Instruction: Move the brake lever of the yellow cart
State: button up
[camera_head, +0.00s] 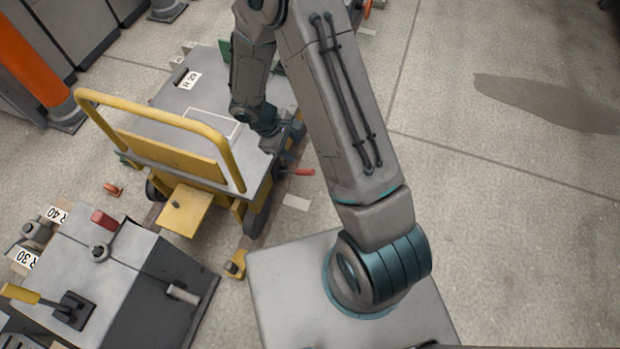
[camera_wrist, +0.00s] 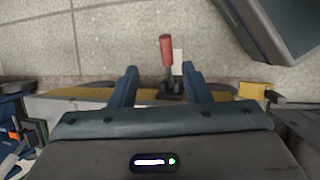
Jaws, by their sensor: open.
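The yellow cart (camera_head: 213,148) stands left of my arm, with a yellow push handle and a grey deck. Its brake lever (camera_head: 304,172) has a red grip and sticks out from the cart's right side. In the wrist view the red grip of the brake lever (camera_wrist: 166,50) points away from a dark bracket at the cart's yellow edge (camera_wrist: 75,94). My gripper (camera_wrist: 157,75) is open, with one blue finger on each side of the lever's base. The red grip extends beyond the fingertips, and no contact shows. In the head view my gripper (camera_head: 290,150) is partly hidden at the cart's side.
A grey box (camera_head: 90,270) with a red knob and a yellow-handled lever stands at the lower left. An orange post (camera_head: 30,70) is at the upper left. The floor right of my arm is clear, with a dark stain (camera_head: 545,103).

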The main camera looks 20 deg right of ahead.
aim_at(308, 170)
jog(key=shift+n, duration=0.3)
jog(key=b+x, duration=0.1)
jog(key=x, duration=0.4)
jog(key=a+b+x, duration=0.1)
jog(key=b+x, duration=0.1)
jog(key=x, duration=0.3)
jog(key=b+x, duration=0.2)
jog(key=x, duration=0.4)
jog(key=shift+s+a+f, duration=0.1)
jog(key=shift+a+f, duration=0.1)
jog(key=shift+f, duration=0.25)
grip_shut()
